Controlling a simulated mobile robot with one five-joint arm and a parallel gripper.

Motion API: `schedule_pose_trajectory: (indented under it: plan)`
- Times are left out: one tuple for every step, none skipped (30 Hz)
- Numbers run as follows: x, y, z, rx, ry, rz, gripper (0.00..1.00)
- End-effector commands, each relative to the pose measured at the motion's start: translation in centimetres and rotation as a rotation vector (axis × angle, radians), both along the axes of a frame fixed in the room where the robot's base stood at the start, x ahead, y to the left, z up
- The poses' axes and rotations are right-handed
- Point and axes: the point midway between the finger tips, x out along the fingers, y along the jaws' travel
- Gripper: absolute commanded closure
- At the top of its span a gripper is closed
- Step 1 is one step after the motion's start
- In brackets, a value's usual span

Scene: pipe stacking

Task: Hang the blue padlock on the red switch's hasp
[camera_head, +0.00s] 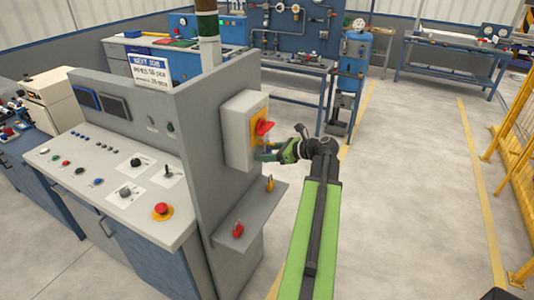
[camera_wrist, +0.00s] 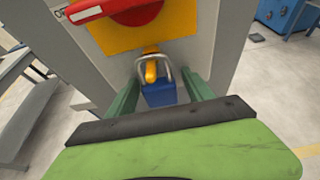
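The red switch (camera_head: 264,127) sits on a yellow plate on a grey box; its red handle (camera_wrist: 118,10) also shows at the top of the wrist view. A yellow hasp (camera_wrist: 151,70) sticks out below it. The blue padlock (camera_wrist: 160,96) is right below the hasp, its silver shackle looped at the hasp and seemingly around it. My gripper (camera_head: 268,154) is in front of the box, below the switch. In the wrist view my green fingers (camera_wrist: 160,88) stand either side of the padlock, with narrow gaps showing, so they look open. The padlock's lower part is hidden.
A red padlock (camera_head: 238,231) and a yellow padlock (camera_head: 270,184) are at the grey shelf (camera_head: 252,210) below the box. The control console (camera_head: 120,185) stands left of the panel. Open floor (camera_head: 410,190) lies to the right, with a yellow fence (camera_head: 515,160) beyond.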

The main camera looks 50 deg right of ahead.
Motion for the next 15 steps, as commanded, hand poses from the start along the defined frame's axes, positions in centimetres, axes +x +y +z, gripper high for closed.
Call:
schedule_pose_trajectory:
  plan:
    - [0.1, 0.2, 0.0, 0.001, -0.001, 0.005, 0.33]
    - [0.1, 0.2, 0.0, 0.001, -0.001, 0.005, 0.33]
    - [0.1, 0.2, 0.0, 0.001, 0.0, 0.005, 0.33]
    - [0.0, 0.2, 0.0, 0.001, 0.0, 0.005, 0.33]
    - [0.0, 0.2, 0.0, 0.001, 0.0, 0.005, 0.33]
    - [-0.2, 0.2, 0.2, 0.001, 0.0, 0.005, 0.33]
    - [-0.4, 0.1, 0.3, 0.002, 0.0, 0.005, 0.33]
    - [-0.7, 0.0, 0.5, 0.001, 0.0, 0.004, 0.33]
    - [-1.3, -0.2, 0.9, 0.002, 0.0, 0.002, 0.33]
    - [-1.9, -0.3, 1.2, 0.002, -0.001, 0.001, 0.33]
    - [-2.5, -0.5, 1.5, 0.002, -0.001, -0.001, 0.33]
    - [-3.4, -0.7, 2.0, 0.002, -0.001, -0.001, 0.33]
    - [-4.2, -1.0, 2.3, 0.002, -0.001, -0.002, 0.33]
    - [-5.0, -1.1, 2.7, 0.001, -0.001, -0.001, 0.33]
    - [-6.0, -1.4, 3.2, 0.001, -0.001, -0.003, 0.33]
